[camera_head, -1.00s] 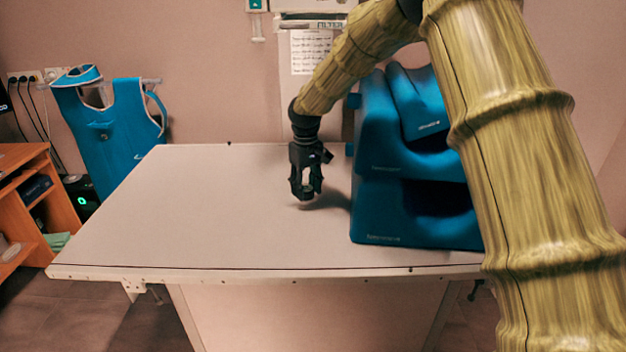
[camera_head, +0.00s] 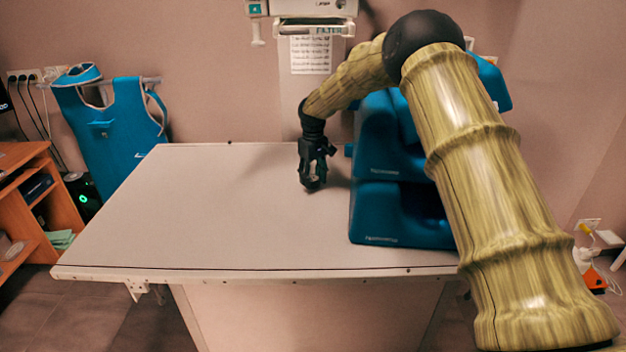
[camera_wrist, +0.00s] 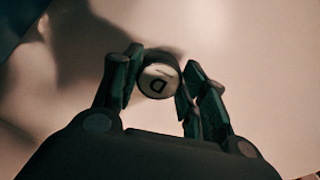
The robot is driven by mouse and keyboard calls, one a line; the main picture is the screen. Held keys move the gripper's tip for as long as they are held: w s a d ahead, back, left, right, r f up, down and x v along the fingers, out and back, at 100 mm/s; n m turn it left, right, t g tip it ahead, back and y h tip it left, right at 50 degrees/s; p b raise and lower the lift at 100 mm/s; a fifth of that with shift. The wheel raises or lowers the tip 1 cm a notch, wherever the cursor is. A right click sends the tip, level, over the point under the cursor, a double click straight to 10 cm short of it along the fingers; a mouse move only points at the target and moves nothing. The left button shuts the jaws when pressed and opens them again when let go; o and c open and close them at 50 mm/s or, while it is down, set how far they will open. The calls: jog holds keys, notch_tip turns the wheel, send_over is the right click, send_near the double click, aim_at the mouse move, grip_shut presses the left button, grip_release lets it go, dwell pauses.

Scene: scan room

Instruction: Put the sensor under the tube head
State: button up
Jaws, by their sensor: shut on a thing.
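The sensor is a small round piece (camera_wrist: 158,80) with a pale face and a dark letter-like mark, in the wrist view between my fingertips. My gripper (camera_head: 313,181) is shut on it, close to the table top at the left of the blue cushions. The gripper also shows in the wrist view (camera_wrist: 160,84). The sensor is small and mostly hidden by the fingers in the head view. The tube head (camera_head: 303,8) is a white boxy unit with a lower frame at the top of the head view, behind the table; its upper part is cut off.
Stacked blue cushions (camera_head: 385,215) stand on the white table (camera_head: 190,220) just right of my gripper. The table's left and front parts are bare. A blue apron (camera_head: 118,130) hangs on the back wall. An orange-brown desk (camera_head: 60,205) stands at the far left.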

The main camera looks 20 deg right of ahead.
aim_at(313, 178)
jog(key=shift+f, duration=0.75)
jog(key=shift+f, duration=0.15)
jog(key=o, duration=1.1)
jog(key=shift+r+b, duration=0.6)
jog(key=shift+r, duration=3.3)
